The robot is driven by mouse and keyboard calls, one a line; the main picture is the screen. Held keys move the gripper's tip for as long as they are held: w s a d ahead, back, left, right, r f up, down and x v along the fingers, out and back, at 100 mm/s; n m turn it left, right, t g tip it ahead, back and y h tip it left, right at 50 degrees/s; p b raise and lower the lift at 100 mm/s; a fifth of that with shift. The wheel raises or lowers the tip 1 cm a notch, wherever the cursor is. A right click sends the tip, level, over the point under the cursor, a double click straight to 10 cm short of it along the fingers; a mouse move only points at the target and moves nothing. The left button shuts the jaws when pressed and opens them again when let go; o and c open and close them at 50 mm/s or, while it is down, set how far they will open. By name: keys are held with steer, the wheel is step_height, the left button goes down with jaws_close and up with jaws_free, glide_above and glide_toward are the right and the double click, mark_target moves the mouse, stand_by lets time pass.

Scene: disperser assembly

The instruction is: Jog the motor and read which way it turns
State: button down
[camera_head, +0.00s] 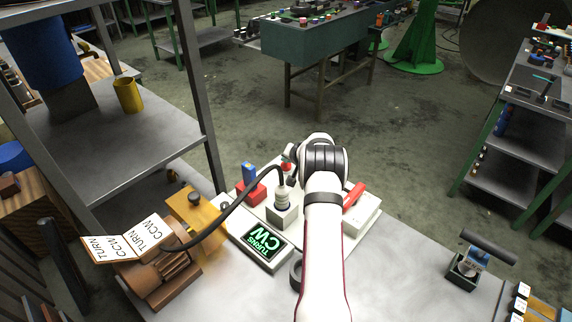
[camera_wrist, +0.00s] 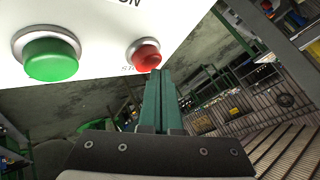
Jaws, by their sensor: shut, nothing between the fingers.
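A white panel in the wrist view carries a green button (camera_wrist: 50,58) and a smaller red button (camera_wrist: 146,55) with partly hidden lettering. My gripper (camera_wrist: 160,75) is shut and empty, its green fingertips at the lower edge of the red button; I cannot tell whether they touch. In the head view my arm hides most of the gripper.
A yellow block with a black knob (camera_head: 200,217) stands beside the motor. A red block with a blue top (camera_head: 250,186) and a box with a red lever (camera_head: 355,196) sit on the pale base. A metal shelf rises at left. The right bench is mostly clear before a small clamp device (camera_head: 468,265).

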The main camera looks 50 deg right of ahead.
mark_target(287, 167)
steer(key=shift+r, duration=0.4)
steer(key=shift+r, duration=2.5)
